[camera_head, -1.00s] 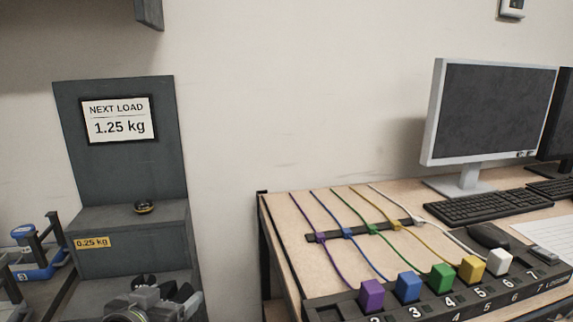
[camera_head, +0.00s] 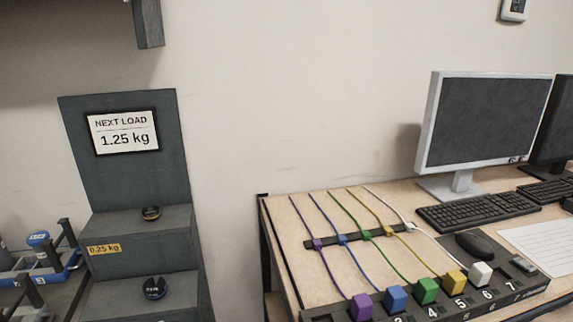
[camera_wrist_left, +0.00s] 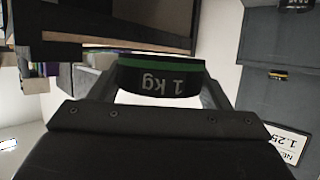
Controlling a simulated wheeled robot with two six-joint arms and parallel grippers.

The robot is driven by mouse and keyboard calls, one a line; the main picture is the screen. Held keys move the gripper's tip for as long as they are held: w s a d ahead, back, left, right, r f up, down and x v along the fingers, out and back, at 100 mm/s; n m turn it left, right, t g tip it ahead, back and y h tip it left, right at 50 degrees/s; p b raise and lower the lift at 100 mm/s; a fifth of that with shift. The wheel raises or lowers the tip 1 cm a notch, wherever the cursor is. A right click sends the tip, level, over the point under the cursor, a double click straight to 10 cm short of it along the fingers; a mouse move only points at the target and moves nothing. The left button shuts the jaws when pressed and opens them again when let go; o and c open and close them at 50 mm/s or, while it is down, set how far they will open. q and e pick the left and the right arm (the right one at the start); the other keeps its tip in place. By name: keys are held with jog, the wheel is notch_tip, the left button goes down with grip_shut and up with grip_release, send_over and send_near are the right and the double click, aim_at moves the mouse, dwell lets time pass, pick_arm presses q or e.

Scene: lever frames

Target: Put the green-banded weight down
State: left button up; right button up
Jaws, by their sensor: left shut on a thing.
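The green-banded weight (camera_wrist_left: 158,75) is a dark round piece marked "1 kg", upside down in the left wrist view. My left gripper (camera_wrist_left: 156,82) is shut on it, one finger on each side. Neither this gripper nor the green-banded weight can be made out in the head view. My right gripper is in neither view.
A grey stepped stand (camera_head: 125,150) has a "NEXT LOAD 1.25 kg" sign (camera_head: 124,132). A yellow-banded weight (camera_head: 151,213) sits on its upper step, and a dark weight (camera_head: 154,288) on a lower one. A desk with coloured levers (camera_head: 427,290) stands at right.

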pick_arm(q)
jog(key=shift+d+r, duration=0.1)
jog(key=shift+r, duration=0.1)
jog(key=d+r+m+g+h, duration=0.3)
jog(key=d+m+g, duration=0.1)
jog(key=d, duration=0.3)
jog(key=d+r+m+g+h, duration=0.3)
jog(key=d+r+m, duration=0.1)
jog(key=d, duration=0.3)
jog(key=w+f+m+g, duration=0.3)
jog(key=f+m+g, duration=0.2)
jog(key=m+g, duration=0.4)
jog(key=shift+d+f+g, duration=0.15)
jog(key=shift+d+g, duration=0.1)
jog(key=shift+g, duration=0.45)
